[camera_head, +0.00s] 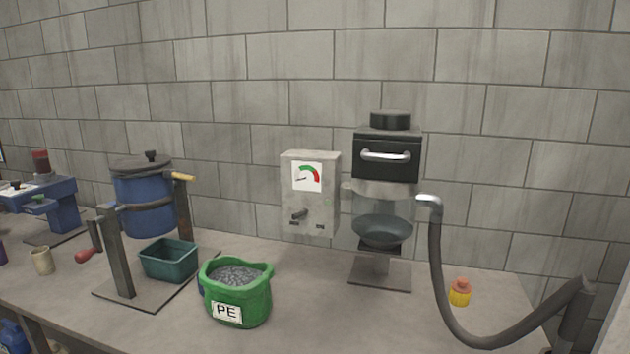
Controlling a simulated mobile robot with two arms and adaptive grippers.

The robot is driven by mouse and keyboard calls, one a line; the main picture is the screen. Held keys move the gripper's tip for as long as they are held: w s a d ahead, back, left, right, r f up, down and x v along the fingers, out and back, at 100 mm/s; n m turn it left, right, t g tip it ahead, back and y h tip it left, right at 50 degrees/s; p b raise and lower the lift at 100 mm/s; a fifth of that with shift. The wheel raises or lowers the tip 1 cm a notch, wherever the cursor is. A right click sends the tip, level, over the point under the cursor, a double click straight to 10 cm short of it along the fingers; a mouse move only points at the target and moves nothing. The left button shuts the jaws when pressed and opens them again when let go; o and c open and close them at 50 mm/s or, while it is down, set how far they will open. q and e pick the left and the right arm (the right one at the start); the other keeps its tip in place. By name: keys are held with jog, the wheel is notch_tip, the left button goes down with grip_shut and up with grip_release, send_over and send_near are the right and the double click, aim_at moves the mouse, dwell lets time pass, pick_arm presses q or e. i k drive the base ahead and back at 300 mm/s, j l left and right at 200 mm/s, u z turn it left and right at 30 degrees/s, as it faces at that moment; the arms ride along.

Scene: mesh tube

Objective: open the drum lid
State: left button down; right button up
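The blue drum (146,206) hangs upright in a grey metal stand at the left of the bench in the head view. Its dark grey lid (140,166) lies on top of the drum and looks closed. A small black knob (151,156) stands on the lid. A wooden-coloured handle (182,177) sticks out at the drum's upper right. A crank with a red grip (86,255) is at the stand's lower left. Neither of my grippers shows in this view.
A teal bin (170,260) sits beneath the drum. A green sack marked PE (237,293), full of grey pellets, stands to its right. A gauge box (310,192) and a hopper machine (383,210) with a hose (440,275) stand further right. A beige cup (42,261) is at left.

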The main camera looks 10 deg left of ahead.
aim_at(151, 160)
jog(key=u, duration=1.25)
